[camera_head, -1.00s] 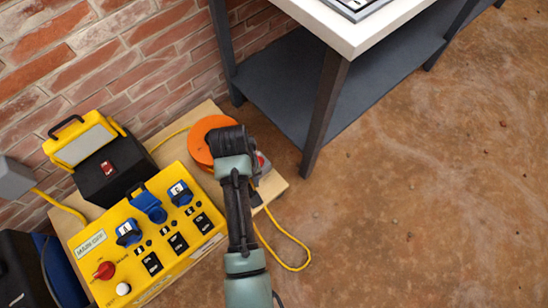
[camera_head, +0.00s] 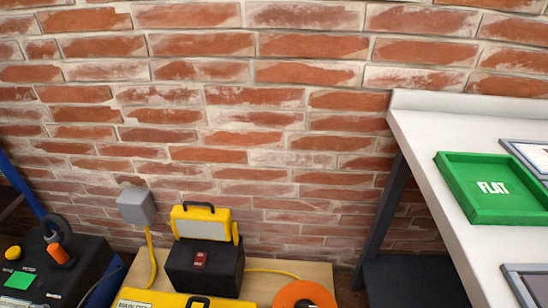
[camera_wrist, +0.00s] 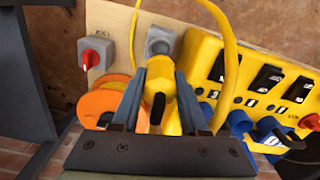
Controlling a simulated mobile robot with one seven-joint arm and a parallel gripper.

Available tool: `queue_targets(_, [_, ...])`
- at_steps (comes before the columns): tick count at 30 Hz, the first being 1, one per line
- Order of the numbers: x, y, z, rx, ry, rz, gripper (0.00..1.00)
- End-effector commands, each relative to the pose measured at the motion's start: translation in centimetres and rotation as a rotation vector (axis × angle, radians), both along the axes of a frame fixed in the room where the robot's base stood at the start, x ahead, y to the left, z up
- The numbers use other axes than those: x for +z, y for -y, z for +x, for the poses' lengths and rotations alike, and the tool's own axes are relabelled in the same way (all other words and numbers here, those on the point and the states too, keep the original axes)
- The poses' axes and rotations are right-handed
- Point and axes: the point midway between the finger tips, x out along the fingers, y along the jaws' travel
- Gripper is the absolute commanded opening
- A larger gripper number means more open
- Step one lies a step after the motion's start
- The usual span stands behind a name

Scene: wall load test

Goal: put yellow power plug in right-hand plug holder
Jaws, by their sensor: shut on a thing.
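In the wrist view, my gripper (camera_wrist: 158,103) is shut on the yellow power plug (camera_wrist: 158,85), which sits between its two fingers. A yellow cable (camera_wrist: 234,60) loops beside the plug. A grey fitting (camera_wrist: 160,40) on the wooden board shows just beyond the plug; I cannot tell whether the two touch or whether it is a plug holder. Blue sockets (camera_wrist: 270,132) are on the yellow control panel (camera_wrist: 208,50), to the right of my gripper. No plug holder can be clearly picked out. My gripper is outside the head view.
A red rotary switch (camera_wrist: 97,55) is left of the plug, above an orange reel (camera_wrist: 103,100). In the head view, a yellow work lamp (camera_head: 203,222) stands on a black box (camera_head: 206,268) by the brick wall. A white-topped bench (camera_head: 420,135) with a green tray (camera_head: 485,212) is at right.

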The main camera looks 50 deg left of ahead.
Motion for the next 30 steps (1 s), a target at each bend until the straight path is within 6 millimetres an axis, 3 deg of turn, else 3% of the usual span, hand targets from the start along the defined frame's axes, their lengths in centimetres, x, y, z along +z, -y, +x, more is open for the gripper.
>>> queue_targets(30, [-6.7, 0.0, 0.1, -0.002, 0.000, 0.000, 0.00])
